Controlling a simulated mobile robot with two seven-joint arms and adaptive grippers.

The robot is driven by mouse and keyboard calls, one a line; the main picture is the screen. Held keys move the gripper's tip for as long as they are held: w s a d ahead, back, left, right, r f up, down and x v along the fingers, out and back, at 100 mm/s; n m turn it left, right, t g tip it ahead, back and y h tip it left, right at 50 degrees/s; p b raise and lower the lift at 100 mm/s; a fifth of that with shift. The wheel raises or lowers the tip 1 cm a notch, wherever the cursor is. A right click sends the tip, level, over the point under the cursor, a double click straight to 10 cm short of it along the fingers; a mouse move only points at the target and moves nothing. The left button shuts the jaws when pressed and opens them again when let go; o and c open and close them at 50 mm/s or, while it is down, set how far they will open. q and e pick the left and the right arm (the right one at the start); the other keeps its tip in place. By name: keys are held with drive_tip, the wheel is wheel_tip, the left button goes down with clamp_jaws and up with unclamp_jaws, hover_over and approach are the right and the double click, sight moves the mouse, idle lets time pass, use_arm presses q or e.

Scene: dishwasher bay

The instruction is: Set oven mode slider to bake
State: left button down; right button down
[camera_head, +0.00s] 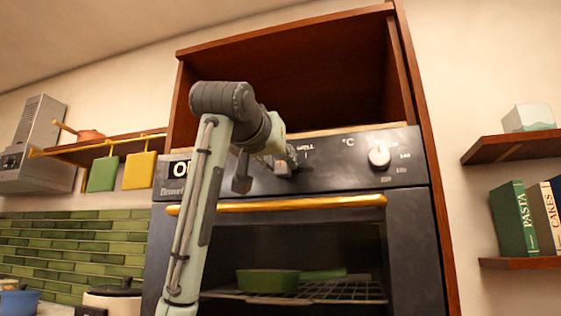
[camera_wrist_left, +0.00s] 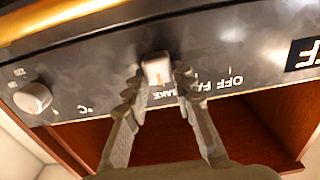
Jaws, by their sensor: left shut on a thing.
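The oven (camera_head: 408,215) has a dark control panel (camera_head: 337,170) above a gold door handle. In the left wrist view, the panel appears upside down, with a white slider knob (camera_wrist_left: 158,68) bearing a small orange mark. My left gripper (camera_wrist_left: 157,76) is shut on this knob, one finger on each side. A label ending in "AKE" shows just below the knob and slightly right; "OFF" and part of "FA" are farther right. In the head view, my left gripper (camera_head: 286,160) is at the panel beside the "GRILL" label and hides the knob. My right gripper is in neither view.
A round white temperature knob (camera_head: 379,156) is on the panel's right. The gold handle (camera_head: 300,203) runs below my left gripper. An open wooden cabinet (camera_head: 290,85) is above the oven. A green dish (camera_head: 268,281) sits on the rack inside.

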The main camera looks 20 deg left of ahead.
use_arm(q)
drive_tip(key=c, duration=1.2)
unclamp_jaws()
drive_tip(key=shift+s+a, duration=0.15)
drive_tip(key=shift+s, duration=2.9)
drive_tip(key=shift+s+a, duration=0.1)
drive_tip(key=shift+s, duration=2.9)
